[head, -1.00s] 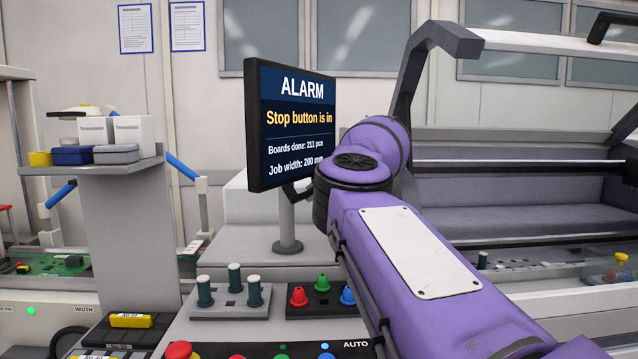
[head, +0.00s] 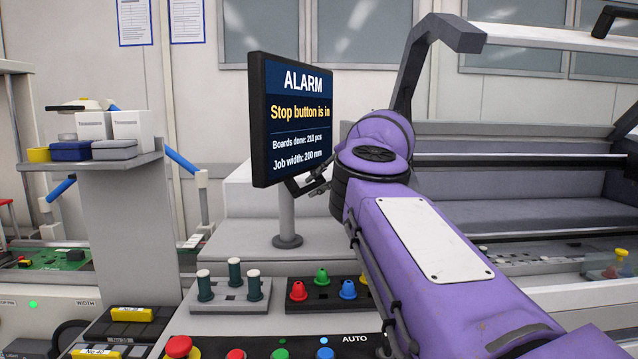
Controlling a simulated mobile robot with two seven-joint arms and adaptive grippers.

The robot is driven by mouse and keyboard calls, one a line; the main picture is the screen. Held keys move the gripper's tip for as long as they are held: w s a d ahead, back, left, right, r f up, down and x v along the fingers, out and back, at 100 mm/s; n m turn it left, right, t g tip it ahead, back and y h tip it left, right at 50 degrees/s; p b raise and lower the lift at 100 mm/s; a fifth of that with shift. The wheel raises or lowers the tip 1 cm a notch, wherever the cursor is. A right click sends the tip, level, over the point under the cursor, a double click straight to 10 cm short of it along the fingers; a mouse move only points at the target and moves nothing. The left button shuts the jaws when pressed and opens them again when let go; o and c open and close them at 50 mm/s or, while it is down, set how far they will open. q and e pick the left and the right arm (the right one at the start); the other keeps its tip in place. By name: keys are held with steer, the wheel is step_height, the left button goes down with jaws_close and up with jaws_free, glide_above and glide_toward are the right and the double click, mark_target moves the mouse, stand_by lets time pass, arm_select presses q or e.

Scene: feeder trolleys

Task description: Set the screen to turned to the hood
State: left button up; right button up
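The screen (head: 292,121) stands on a grey post (head: 286,215) with a round foot, left of the middle in the head view. Its lit face shows an alarm text and is turned toward the right of the picture, seen at a slant. My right arm comes in from the lower right, and my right gripper (head: 305,186) is at the screen's lower right edge, beside the post. Its dark fingers are small and partly hidden by the screen, so I cannot tell whether they touch or grip it. The raised hood (head: 445,35) is at the upper right. My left gripper is not in view.
A control panel with a red stop button (head: 179,346) and coloured buttons is in front. Blocks with green pegs (head: 234,272) and coloured cones (head: 322,277) stand behind it. A grey shelf (head: 110,165) with small boxes is on the left.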

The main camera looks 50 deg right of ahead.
steer(key=v, duration=1.2)
stand_by(0.4)
